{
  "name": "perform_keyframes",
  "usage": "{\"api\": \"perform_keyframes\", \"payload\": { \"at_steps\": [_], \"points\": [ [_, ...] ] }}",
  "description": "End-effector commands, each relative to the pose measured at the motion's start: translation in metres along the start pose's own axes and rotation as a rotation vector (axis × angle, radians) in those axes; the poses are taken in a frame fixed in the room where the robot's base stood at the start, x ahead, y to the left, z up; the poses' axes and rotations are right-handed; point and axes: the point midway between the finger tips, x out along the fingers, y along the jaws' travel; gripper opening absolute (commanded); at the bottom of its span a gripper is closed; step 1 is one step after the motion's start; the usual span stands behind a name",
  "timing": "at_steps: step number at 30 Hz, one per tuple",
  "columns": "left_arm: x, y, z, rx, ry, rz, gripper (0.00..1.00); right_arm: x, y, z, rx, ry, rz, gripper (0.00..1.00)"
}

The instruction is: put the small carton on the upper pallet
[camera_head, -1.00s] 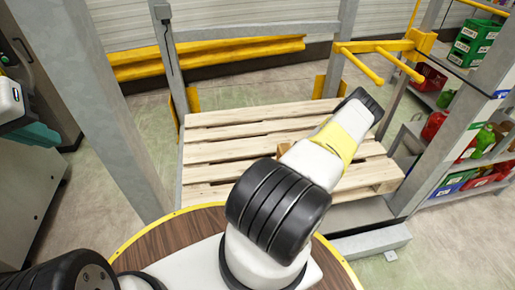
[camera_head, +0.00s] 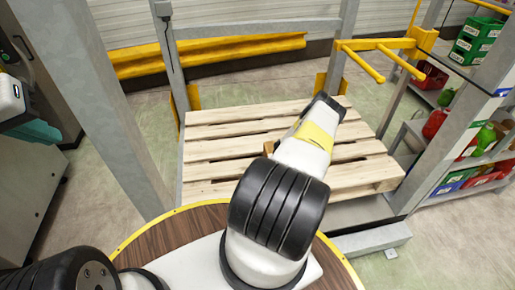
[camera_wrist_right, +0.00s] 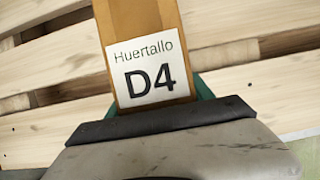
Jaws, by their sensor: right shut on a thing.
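The small brown carton (camera_wrist_right: 140,25) carries a white label reading "Huertallo D4" and stands out over wooden slats in the right wrist view. My right gripper (camera_wrist_right: 152,98) is shut on it, with teal finger parts at its sides. A small brown bit of the carton (camera_head: 268,147) shows beside my right arm in the head view; the arm hides the rest and the right gripper. The wooden pallet (camera_head: 225,131) lies under my right arm. Whether the carton touches the slats I cannot tell. My left gripper's fingers do not show.
Grey posts (camera_head: 115,105) flank the pallet on the left. A yellow bracket (camera_head: 385,45) juts out at the back right. A shelf with coloured bins (camera_head: 475,160) stands at the right. The visible pallet slats are bare.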

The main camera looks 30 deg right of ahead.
Motion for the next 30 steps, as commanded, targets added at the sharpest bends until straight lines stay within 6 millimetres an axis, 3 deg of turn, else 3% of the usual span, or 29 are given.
{"api": "perform_keyframes", "payload": {
  "at_steps": [8,9,12,23,30],
  "points": [
    [0.000,0.000,0.000,0.000,0.000,0.000,0.00,0.001,0.000,0.001,0.000,-0.003,0.000,0.00],
    [0.000,0.000,0.000,0.000,0.000,0.000,0.00,0.002,0.000,-0.001,0.000,0.001,0.001,0.62],
    [0.000,0.000,0.000,0.000,0.000,0.000,0.00,0.002,0.000,-0.001,0.000,0.001,0.001,0.82],
    [0.000,0.000,0.000,0.000,0.000,0.000,0.00,0.000,0.000,0.000,0.000,0.000,0.000,0.82],
    [0.000,0.000,0.000,0.000,0.000,0.000,0.00,-0.032,-0.001,0.001,0.004,-0.001,0.002,0.82]
  ]
}}
